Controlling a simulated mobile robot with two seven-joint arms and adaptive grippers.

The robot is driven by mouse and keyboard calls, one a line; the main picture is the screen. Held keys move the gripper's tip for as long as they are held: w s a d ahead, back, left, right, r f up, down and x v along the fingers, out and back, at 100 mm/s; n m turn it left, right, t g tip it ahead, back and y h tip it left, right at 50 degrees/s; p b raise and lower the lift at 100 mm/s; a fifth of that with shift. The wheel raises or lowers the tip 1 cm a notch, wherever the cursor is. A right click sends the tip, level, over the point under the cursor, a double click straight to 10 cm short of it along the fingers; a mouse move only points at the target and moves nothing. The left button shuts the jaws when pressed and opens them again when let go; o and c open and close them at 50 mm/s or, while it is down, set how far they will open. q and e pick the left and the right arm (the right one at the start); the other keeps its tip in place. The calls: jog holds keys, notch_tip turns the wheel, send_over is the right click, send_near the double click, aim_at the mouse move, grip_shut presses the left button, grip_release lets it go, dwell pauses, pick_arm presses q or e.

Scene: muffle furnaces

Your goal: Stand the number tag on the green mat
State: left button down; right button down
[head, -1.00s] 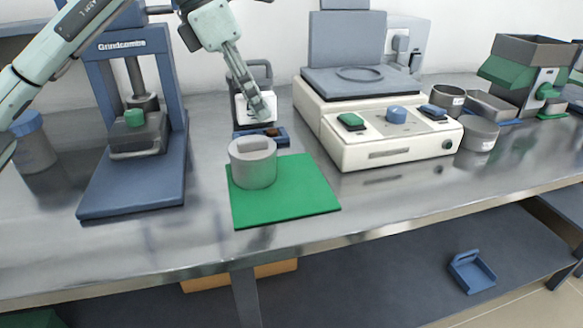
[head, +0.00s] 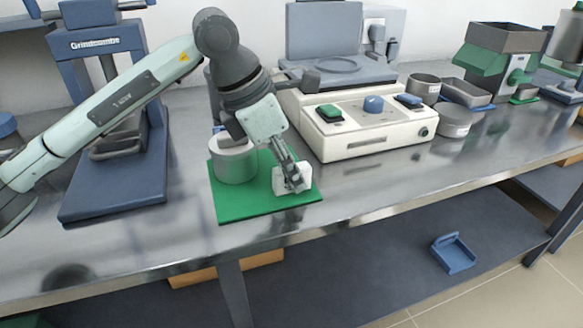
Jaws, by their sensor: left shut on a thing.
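The number tag (head: 282,184) is a small white block in the head view. My left gripper (head: 296,182) is shut on it from above. The tag is over the right part of the green mat (head: 235,207), near its right edge. It looks upright and low, at or just above the mat; I cannot tell whether it touches. The gripper fingers hide part of its face. A grey round container (head: 233,164) stands on the mat's left part, partly behind my arm. My right gripper is not in view.
A white instrument (head: 345,143) with green and blue controls stands right of the mat. A blue press (head: 110,185) stands to the left. Grey dishes (head: 455,119) sit further right. The bench front edge is bare, and a blue holder (head: 453,253) lies on the lower shelf.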

pick_arm(q)
jog(key=c, duration=1.4)
grip_release()
jog(key=v, duration=1.2)
